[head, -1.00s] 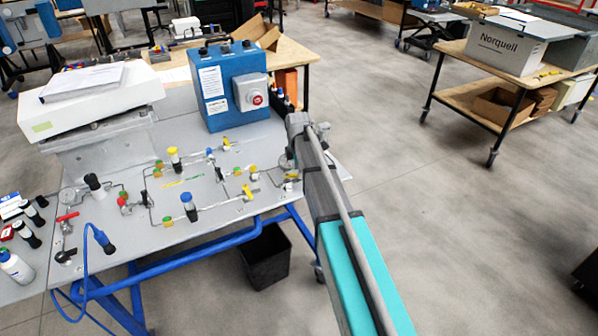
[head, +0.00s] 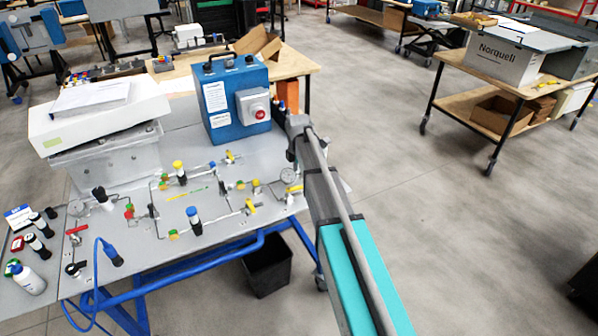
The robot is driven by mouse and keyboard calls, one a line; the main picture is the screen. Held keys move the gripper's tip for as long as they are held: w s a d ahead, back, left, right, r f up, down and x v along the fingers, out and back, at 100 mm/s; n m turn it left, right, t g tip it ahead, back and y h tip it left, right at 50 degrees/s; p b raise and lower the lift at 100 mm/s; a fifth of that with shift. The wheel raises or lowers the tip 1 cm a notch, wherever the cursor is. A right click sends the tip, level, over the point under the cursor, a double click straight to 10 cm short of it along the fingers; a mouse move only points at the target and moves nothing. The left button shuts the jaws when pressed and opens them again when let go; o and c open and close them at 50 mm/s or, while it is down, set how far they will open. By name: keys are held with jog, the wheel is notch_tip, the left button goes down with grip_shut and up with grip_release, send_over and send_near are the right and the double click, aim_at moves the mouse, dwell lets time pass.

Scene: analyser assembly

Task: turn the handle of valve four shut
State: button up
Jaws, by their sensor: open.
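The grey panel (head: 120,262) carries thin metal tubing and several small valves. A yellow handle (head: 250,206) sits near its front right edge, and another yellow handle (head: 229,157) lies further back. A red handle (head: 77,229) and a black handle (head: 75,268) are at the left. No number is readable, so I cannot tell which is valve four. My arm reaches from the lower right to the panel's right side. My gripper's fingers do not show; the end of the arm is hidden behind its own links. No handle is visibly touched.
A blue box (head: 222,128) with a red button stands at the back of the panel. A white instrument (head: 110,125) is at back left. Bottles (head: 28,280) stand at far left. A black bin (head: 268,268) is on the floor below. Open floor lies to the right.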

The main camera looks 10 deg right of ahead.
jog(key=shift+r+p, duration=3.85)
jog(key=shift+r, duration=0.3)
jog(key=s+f+m+b, duration=0.5)
jog(key=s+f+b, duration=0.2)
jog(key=f+b, duration=0.6)
jog(key=s+f+m+b, duration=0.6)
jog(key=s+f+b, duration=0.1)
jog(key=f+b, duration=0.6)
jog(key=s+a+f+m+b, duration=0.1)
jog(key=s+f+m+b, duration=0.4)
jog(key=f+b, duration=0.8)
jog(key=shift+s+f+m+b, duration=0.4)
jog(key=shift+s, duration=0.85)
jog(key=shift+s, duration=0.1)
jog(key=s+m, duration=0.4)
jog(key=s, duration=0.1)
jog(key=shift+d, duration=0.1)
